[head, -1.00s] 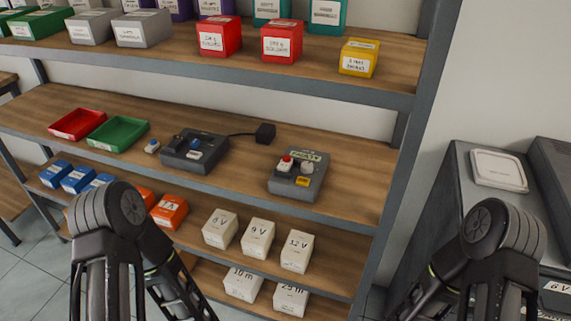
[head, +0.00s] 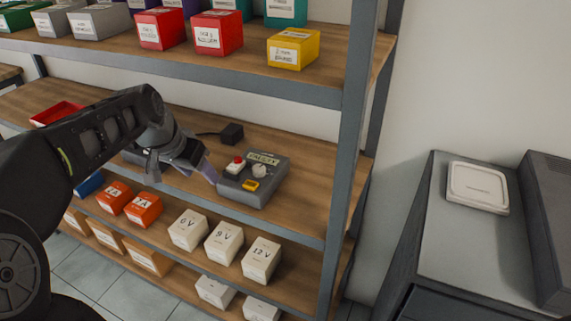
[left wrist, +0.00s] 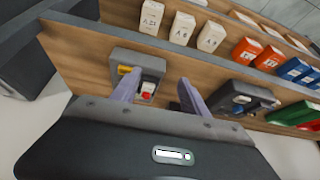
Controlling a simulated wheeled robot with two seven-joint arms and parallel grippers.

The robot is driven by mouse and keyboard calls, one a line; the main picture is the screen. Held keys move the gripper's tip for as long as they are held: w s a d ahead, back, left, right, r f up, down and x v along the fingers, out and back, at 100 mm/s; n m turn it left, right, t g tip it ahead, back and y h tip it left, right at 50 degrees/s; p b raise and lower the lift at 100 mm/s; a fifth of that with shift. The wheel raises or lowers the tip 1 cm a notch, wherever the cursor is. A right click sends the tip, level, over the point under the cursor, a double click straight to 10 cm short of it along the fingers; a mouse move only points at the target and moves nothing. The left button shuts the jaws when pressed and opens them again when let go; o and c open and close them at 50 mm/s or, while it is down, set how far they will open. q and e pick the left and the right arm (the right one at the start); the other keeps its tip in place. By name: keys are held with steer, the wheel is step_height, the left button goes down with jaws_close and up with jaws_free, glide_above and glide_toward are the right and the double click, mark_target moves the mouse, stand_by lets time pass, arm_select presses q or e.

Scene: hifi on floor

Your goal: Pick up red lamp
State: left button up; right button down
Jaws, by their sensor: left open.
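The red lamp (head: 237,161) is a small red dome on a white block at the left part of a grey device box (head: 254,194) on the middle shelf. In the left wrist view the red lamp (left wrist: 147,88) shows between my gripper's fingers. My left gripper (head: 207,174) reaches in from the left, just left of the box. In the left wrist view its two pale purple fingers (left wrist: 158,88) are spread apart with nothing held, the lamp beyond them. A white knob and a yellow part sit on the same box. My right gripper is not in view.
A second dark device (left wrist: 240,98) stands along the shelf, partly hidden by my arm in the head view. A black adapter (head: 232,133) lies behind. The upper shelf edge (head: 230,75) is above, a grey upright (head: 345,170) to the right. White boxes (head: 224,242) stand below.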

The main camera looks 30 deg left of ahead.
arm_select(q)
steer(key=s+f+g, duration=0.1)
steer(key=s, duration=0.1)
steer(key=p, duration=0.3)
glide_toward(234, 166)
steer(key=f, duration=0.1)
steer(key=s+f, duration=0.1)
steer(key=shift+a+f+m+h, duration=0.25)
steer(key=shift+f+m+h, duration=0.05)
steer(key=shift+f+m, duration=0.1)
steer(key=shift+w, duration=0.5)
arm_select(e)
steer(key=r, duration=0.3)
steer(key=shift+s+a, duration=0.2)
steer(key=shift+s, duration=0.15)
arm_select(q)
steer(key=shift+w+p, duration=0.1)
steer(key=shift+p, duration=0.2)
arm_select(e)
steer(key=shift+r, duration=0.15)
arm_select(q)
steer(key=shift+w, duration=0.3)
steer(key=p+x, duration=0.1)
steer(key=x, duration=0.4)
steer(key=shift+w, duration=0.15)
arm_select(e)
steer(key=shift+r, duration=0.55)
